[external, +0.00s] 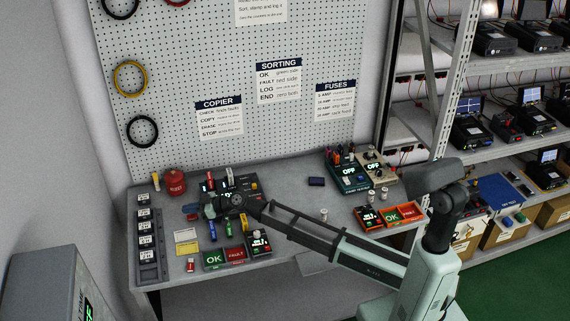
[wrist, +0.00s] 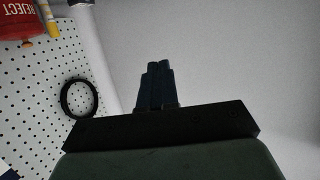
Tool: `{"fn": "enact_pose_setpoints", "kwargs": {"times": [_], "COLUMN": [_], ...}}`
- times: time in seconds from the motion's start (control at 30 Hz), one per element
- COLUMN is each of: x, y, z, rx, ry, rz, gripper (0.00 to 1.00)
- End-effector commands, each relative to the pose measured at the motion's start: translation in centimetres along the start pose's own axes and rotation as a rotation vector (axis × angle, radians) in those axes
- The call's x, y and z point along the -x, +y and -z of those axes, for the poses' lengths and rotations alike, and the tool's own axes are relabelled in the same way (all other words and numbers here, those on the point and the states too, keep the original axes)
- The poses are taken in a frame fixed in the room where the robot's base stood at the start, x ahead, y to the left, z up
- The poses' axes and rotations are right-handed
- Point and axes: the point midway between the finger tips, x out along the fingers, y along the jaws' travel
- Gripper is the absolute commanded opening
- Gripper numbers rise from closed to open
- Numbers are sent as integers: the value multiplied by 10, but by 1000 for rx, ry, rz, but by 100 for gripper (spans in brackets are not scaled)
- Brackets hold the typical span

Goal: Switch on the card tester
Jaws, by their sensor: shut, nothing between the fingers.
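I cannot tell for sure which device is the card tester. A teal device (external: 349,178) and a cream device (external: 380,172) stand side by side at the back right of the bench, each with a display reading OFF. A dark device (external: 252,189) with lit displays stands left of the middle, partly hidden by my arm. My gripper (external: 208,207) is over the bench's left half, far left of the OFF devices. In the wrist view my gripper (wrist: 157,72) has its fingers together, empty.
The grey bench (external: 290,205) has some bare room at its centre. A red REJECT container (external: 175,183) stands at the back left. A black rack (external: 148,240) lines the left edge. Green OK (external: 214,259) and red FAULT (external: 236,254) trays lie in front. An orange OK/FAULT tray (external: 403,214) sits right.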

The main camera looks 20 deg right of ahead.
Motion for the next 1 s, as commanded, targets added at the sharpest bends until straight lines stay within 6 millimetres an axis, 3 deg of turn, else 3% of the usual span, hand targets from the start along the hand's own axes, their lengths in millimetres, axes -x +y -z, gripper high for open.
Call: {"fn": "enact_pose_setpoints", "kwargs": {"times": [0.03,0.2,0.57,0.77,1.0], "x": [12,53,160,232,331], "y": [18,68,168,217,265], "z": [-1,-8,-34,-51,-72], "rx": [36,157,362,436,478], "ry": [-24,-125,-386,-551,-760], "rz": [-5,-7,-9,-3,12], "gripper": [0,0,0,0,0]}}
